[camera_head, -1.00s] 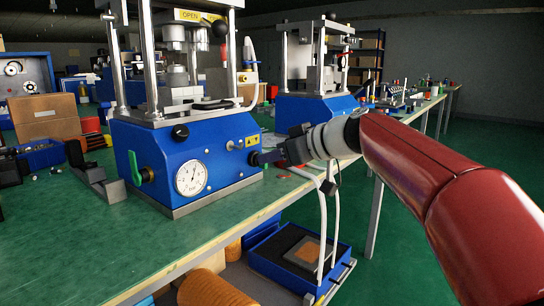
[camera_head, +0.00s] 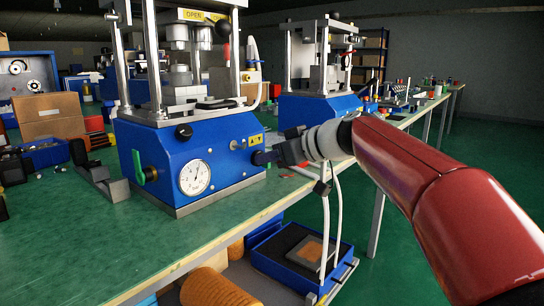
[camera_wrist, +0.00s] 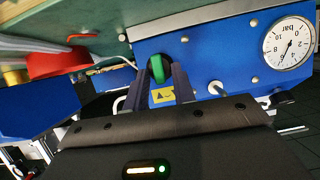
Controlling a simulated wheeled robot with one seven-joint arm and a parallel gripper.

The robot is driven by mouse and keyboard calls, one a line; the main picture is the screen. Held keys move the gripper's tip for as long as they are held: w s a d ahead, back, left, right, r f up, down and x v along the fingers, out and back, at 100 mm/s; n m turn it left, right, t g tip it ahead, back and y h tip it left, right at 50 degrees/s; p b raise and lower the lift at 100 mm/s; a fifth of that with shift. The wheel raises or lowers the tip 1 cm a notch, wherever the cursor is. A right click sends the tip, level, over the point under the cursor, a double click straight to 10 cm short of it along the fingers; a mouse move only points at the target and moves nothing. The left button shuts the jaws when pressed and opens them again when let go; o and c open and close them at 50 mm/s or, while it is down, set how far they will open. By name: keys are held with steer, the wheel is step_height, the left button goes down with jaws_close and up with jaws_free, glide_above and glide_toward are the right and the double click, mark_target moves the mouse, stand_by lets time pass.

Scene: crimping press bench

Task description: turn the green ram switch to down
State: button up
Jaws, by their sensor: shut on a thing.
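A green switch knob (camera_wrist: 157,68) sits on the blue press front, beside the yellow warning label (camera_wrist: 162,95) in the wrist view. The two dark fingers of my gripper (camera_wrist: 159,75) stand on either side of it and are shut on it. In the head view my gripper (camera_head: 262,158) reaches the right end of the front of the near press (camera_head: 212,155) and hides this knob. The knob's exact turn angle is hard to read. Another green handle (camera_head: 138,168) sits at the left end of the same press, apart from my gripper.
A pressure gauge (camera_head: 195,177) is on the press front, left of my gripper. A second blue press (camera_head: 315,107) stands behind. White hoses (camera_head: 338,215) hang below the bench edge. A blue tray (camera_head: 275,262) is on the lower shelf. Cardboard boxes (camera_head: 48,115) stand at left.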

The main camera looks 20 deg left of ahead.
steer(key=m+g, duration=0.1)
steer(key=m, duration=0.1)
steer(key=m+g+y+p, duration=0.1)
steer(key=m, duration=0.1)
steer(key=shift+w+d+f+g, duration=0.1)
steer(key=shift+w+d+g, duration=0.1)
steer(key=shift+w+g, duration=0.15)
steer(key=m, duration=0.1)
steer(key=m+g+y, duration=0.1)
steer(key=m+y, duration=0.1)
steer(key=m, duration=0.1)
steer(key=shift+w+d+f+g, duration=0.1)
steer(key=shift+w+f+g, duration=0.15)
steer(key=shift+f, duration=0.05)
stand_by(0.5)
steer(key=o, duration=0.7)
steer(key=shift+c, duration=0.2)
steer(key=v, duration=0.7)
steer(key=shift+d, duration=0.4)
